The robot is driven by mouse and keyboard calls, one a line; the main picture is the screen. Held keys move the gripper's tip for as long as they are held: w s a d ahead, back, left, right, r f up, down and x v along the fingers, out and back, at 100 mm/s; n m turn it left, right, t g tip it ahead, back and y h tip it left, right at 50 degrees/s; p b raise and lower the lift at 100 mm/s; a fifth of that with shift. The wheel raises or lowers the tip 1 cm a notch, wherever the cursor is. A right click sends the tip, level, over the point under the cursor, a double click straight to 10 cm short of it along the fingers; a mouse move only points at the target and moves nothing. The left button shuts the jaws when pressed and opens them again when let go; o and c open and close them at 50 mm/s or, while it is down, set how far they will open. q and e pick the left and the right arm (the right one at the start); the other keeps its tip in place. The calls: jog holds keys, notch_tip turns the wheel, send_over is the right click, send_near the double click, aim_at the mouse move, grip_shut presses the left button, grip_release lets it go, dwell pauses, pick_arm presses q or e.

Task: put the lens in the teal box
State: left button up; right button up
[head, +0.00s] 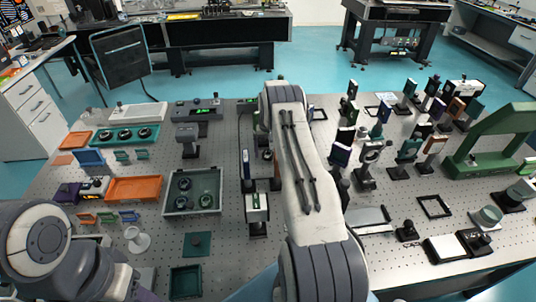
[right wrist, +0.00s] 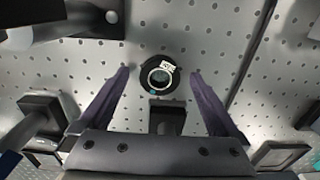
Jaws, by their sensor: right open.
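The lens (right wrist: 161,77), a black ring with a pale label and a small blue mark, lies on the perforated table in the right wrist view. My right gripper (right wrist: 160,71) is open, with its two purple fingers to either side of the lens in the picture and nothing held. In the head view my right arm covers much of the middle, so the gripper and this lens are hard to make out. A shallow teal box (head: 98,143) at the left holds several dark round lenses. A smaller dark teal open box (head: 186,283) stands at the front. My left gripper is out of view.
A grey tray (head: 169,207) with round parts and an orange tray (head: 134,188) stand left of my arm. Many posts and mounts crowd the right side, near a green arch (head: 510,121). In the right wrist view a black block (right wrist: 166,117) stands close to the lens.

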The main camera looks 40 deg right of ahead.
grip_shut()
